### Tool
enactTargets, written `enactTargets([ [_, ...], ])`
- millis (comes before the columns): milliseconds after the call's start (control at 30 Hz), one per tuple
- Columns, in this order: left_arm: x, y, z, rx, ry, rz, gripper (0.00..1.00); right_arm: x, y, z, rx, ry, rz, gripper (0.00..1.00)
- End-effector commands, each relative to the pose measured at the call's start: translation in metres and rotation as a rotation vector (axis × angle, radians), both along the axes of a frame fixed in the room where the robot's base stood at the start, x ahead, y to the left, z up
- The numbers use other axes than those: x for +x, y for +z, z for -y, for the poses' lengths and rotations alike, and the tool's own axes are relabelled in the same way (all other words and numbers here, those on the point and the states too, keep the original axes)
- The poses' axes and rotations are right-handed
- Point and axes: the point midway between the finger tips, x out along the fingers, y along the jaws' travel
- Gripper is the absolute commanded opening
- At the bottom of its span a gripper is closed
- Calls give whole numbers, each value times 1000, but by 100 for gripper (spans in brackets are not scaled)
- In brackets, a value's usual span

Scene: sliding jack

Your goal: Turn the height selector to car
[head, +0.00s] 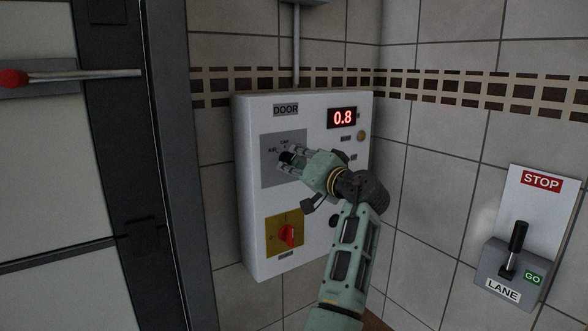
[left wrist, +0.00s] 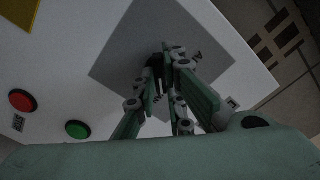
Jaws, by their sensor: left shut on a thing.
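The height selector is a small black knob (head: 287,157) on a grey plate (head: 269,175) of the white door control box (head: 252,240). Labels stand around the knob, one above it and one to its left; they are small and hard to read. My left gripper (head: 290,160) reaches in from the lower right and is shut on the knob. In the left wrist view the fingers (left wrist: 165,72) close around the dark knob (left wrist: 155,66), which they partly hide. The knob's exact pointing direction is hidden. My right gripper is not in view.
A red rotary switch (head: 288,234) on a yellow plate sits low on the box. A red display (head: 342,118) reads 0.8. Red (left wrist: 22,100) and green (left wrist: 77,129) buttons show in the left wrist view. A lane lever (head: 515,248) is at right, a door with a red-tipped handle (head: 14,79) at left.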

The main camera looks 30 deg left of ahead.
Motion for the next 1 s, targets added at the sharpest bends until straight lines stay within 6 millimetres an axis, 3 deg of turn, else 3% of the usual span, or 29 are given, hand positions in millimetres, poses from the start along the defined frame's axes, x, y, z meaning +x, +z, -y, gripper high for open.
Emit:
enactTargets([
  [33,0,-6,0,-10,-1,29,0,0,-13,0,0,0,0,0],
  [400,0,-5,0,-132,0,325,0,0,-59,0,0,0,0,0],
  [1000,-1,-1,0,-277,0,671,0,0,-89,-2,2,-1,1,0],
])
